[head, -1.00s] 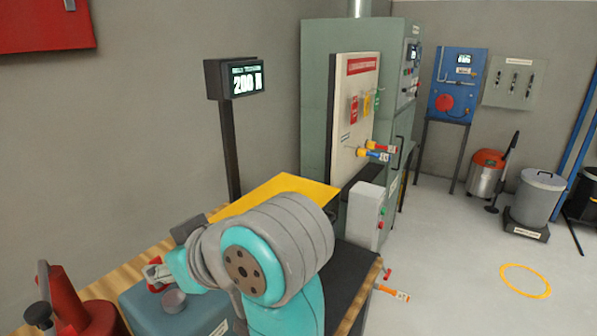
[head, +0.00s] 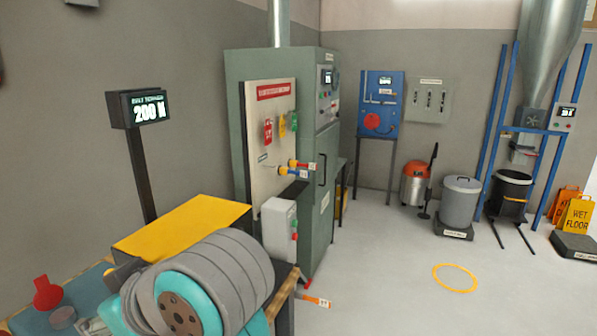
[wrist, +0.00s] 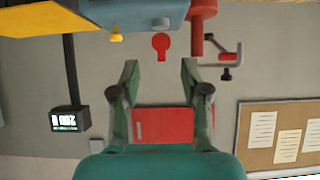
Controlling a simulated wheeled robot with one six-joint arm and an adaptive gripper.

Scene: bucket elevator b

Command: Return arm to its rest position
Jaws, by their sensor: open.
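My gripper (wrist: 160,78) shows in the wrist view with its two fingers spread apart. Nothing is held between them; a red wall box (wrist: 163,125) shows behind them at a distance. The wrist picture is upside down. In the head view, my arm's grey and teal links fill the lower left, over the bench, and hide my gripper. A red tag-shaped piece (head: 47,293) is on the blue surface at the lower left; a like red piece (wrist: 161,46) shows beyond the fingertips in the wrist view.
A yellow panel (head: 182,227) and a display post (head: 140,160) stand close by the arm. A green cabinet (head: 240,90) with a lockout board (head: 270,150) stands behind. Bins, a vacuum (head: 416,185) and a wet floor sign (head: 577,218) are farther off. The right floor is mostly clear.

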